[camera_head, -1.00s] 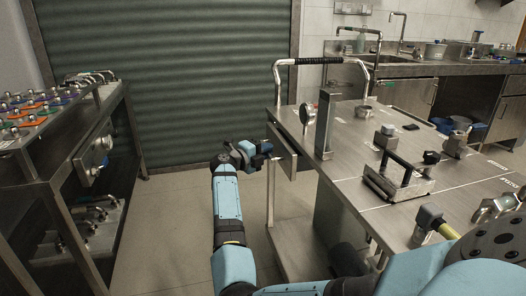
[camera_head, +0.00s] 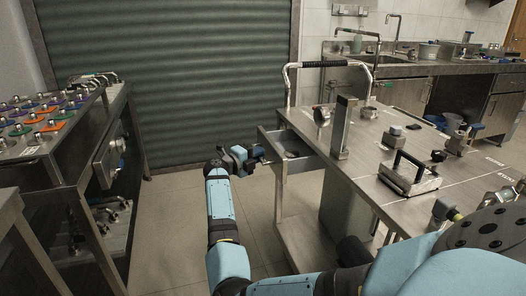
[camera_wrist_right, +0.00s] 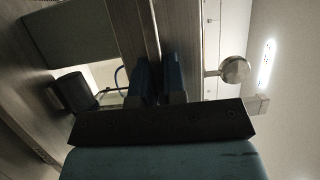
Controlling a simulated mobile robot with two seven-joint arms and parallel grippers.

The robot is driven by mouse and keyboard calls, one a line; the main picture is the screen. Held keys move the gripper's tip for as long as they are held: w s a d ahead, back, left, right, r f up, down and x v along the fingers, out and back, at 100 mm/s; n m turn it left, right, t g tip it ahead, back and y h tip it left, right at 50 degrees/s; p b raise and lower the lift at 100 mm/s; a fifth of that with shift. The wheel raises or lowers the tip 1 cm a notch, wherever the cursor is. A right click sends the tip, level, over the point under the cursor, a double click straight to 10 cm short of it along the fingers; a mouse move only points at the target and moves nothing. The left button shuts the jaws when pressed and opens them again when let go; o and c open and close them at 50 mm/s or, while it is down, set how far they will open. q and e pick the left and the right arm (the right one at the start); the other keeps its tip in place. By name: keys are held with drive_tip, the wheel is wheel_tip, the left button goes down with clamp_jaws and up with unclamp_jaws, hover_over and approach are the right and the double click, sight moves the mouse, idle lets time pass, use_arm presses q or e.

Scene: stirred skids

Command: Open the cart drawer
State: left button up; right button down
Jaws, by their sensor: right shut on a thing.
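The steel cart (camera_head: 365,165) stands at the right in the head view. Its drawer (camera_head: 280,171) sticks out from the cart's left end, partly open, with part of its inside showing and a small item in it that I cannot make out. My right gripper (camera_head: 261,155) is at the outer front of the drawer, shut on the drawer handle; the handle itself is mostly hidden by the fingers. In the right wrist view, the two dark blue fingers (camera_wrist_right: 159,78) are close together at the drawer front. My left gripper is not in view.
A steel rack (camera_head: 62,150) with coloured parts stands at the left. The floor (camera_head: 170,205) between rack and cart is clear.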

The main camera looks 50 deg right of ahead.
drive_tip(key=shift+w+a, duration=0.15)
drive_tip(key=c, duration=1.2)
unclamp_jaws()
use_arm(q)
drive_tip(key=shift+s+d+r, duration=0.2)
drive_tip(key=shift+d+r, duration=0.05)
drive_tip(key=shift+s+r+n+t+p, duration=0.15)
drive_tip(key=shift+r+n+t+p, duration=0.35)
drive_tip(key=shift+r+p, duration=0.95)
use_arm(e)
drive_tip(key=shift+w+a, duration=0.2)
drive_tip(key=shift+a, duration=1.75)
drive_tip(key=shift+w+a, duration=0.2)
drive_tip(key=shift+a, duration=1.8)
drive_tip(key=shift+w+a, duration=0.2)
drive_tip(key=shift+a, duration=1.75)
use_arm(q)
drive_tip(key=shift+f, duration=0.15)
use_arm(e)
drive_tip(key=shift+r, duration=0.1)
